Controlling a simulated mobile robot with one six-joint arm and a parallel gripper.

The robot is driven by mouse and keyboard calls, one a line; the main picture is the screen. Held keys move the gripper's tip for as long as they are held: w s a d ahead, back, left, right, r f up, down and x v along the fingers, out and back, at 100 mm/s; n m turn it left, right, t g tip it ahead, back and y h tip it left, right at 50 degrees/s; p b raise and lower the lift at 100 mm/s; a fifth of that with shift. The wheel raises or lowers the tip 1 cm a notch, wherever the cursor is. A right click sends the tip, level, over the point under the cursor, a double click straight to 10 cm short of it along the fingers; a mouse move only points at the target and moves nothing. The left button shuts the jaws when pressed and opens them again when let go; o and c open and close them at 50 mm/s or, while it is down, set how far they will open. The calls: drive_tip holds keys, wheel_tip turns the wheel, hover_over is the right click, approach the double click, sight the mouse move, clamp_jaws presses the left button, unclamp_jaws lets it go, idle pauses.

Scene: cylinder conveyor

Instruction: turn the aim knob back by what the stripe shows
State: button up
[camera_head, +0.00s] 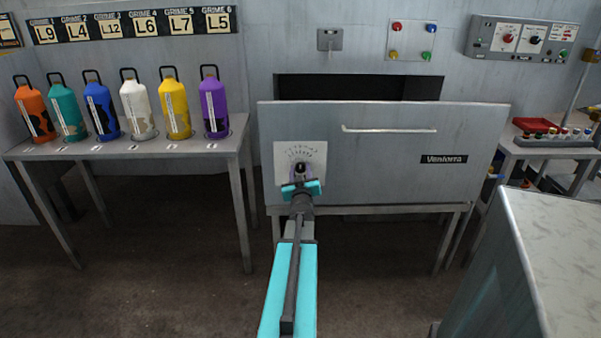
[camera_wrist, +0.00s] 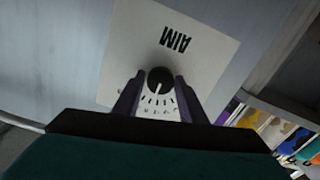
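The black aim knob (camera_wrist: 160,80) sits on a white plate (camera_wrist: 210,45) marked AIM, with a row of scale ticks; both appear upside down in the wrist view. In the head view the knob (camera_head: 300,169) is on the left of the grey machine front (camera_head: 390,170). A small pale mark shows on the knob; its exact reading is too small to tell. My gripper (camera_wrist: 160,84) is in front of the plate with one finger on each side of the knob. Narrow gaps seem to show beside it; contact is not clear. I cannot make out a stripe.
Several coloured bottles (camera_head: 132,108) stand on a table at left, under a GRIME sign board (camera_head: 130,24). A button panel (camera_head: 412,40) and a knob panel (camera_head: 522,38) are on the back wall. A grey counter (camera_head: 560,250) is at right front. Floor beside my arm is clear.

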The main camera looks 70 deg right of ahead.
drive_tip(key=c, duration=0.6)
drive_tip(key=shift+r+p, duration=0.1)
drive_tip(key=shift+p, duration=0.25)
drive_tip(key=shift+m+p, duration=0.6)
drive_tip(key=shift+m, duration=0.2)
drive_tip(key=shift+m+p, duration=0.4)
drive_tip(key=shift+m, duration=0.3)
drive_tip(key=shift+s, duration=0.1)
drive_tip(key=o, duration=1)
drive_tip(key=shift+a, duration=0.1)
